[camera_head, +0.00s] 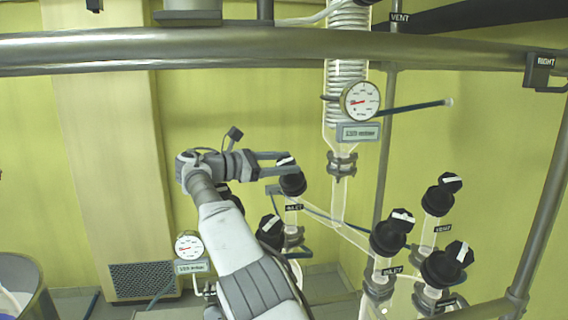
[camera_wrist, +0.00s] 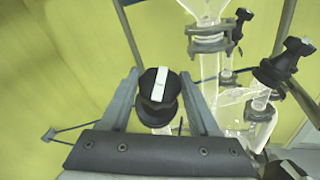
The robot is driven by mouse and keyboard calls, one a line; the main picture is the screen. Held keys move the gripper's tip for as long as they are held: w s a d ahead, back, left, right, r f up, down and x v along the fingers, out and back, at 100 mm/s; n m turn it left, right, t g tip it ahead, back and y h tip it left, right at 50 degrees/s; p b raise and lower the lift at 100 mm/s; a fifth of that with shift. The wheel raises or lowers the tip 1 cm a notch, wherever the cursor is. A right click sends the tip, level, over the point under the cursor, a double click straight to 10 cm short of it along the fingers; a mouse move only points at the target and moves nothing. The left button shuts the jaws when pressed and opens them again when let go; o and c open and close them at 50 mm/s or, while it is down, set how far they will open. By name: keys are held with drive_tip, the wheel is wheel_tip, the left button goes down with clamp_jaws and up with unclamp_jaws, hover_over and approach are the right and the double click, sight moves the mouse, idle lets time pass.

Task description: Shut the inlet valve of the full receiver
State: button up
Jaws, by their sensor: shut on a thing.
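My gripper (camera_head: 281,171) is at the left inlet valve's black knob (camera_head: 292,183), above a label reading INLET. In the wrist view the same knob (camera_wrist: 158,88), with a white stripe pointing along the fingers, sits between my gripper's two fingers (camera_wrist: 160,74), which are shut on it. A second inlet valve knob (camera_head: 388,237) with its own INLET label stands to the right, clear of my gripper. The receivers' contents do not show clearly, so I cannot tell which one is full.
Other black knobs stand close by: one (camera_head: 270,231) below my gripper, a vent knob (camera_head: 439,198) and another (camera_head: 446,265) at right. A glass coil column (camera_head: 346,80) with a gauge (camera_head: 360,101) rises behind. A metal rail (camera_head: 250,46) crosses above. Open space lies left.

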drive_tip(key=o, duration=1.4)
drive_tip(key=shift+n+t+y, duration=0.6)
drive_tip(key=shift+n+t, duration=0.7)
drive_tip(key=shift+n+t+y, duration=1.2)
drive_tip(key=shift+n+t, duration=0.2)
drive_tip(key=shift+n, duration=0.6)
drive_tip(key=n+t+y+b, duration=0.1)
drive_tip(key=n, duration=0.1)
drive_tip(key=n+t+y+b, duration=0.1)
drive_tip(key=n+y, duration=0.1)
drive_tip(key=shift+s+d+f+y, duration=0.1)
drive_tip(key=shift+d+y, duration=0.05)
drive_tip(key=shift+y, duration=0.15)
drive_tip(key=n+t+y, duration=0.1)
drive_tip(key=n+y, duration=0.2)
drive_tip(key=n, duration=0.1)
drive_tip(key=shift+b, duration=0.3)
drive_tip(key=shift+y, duration=0.4)
drive_tip(key=s+a+b, duration=0.1)
drive_tip(key=s, duration=0.4)
drive_tip(key=s+a+b, duration=0.1)
drive_tip(key=s+b, duration=0.1)
drive_tip(key=s, duration=0.4)
drive_tip(key=s+a+b, duration=0.1)
drive_tip(key=s, duration=0.5)
drive_tip(key=shift+a, duration=0.2)
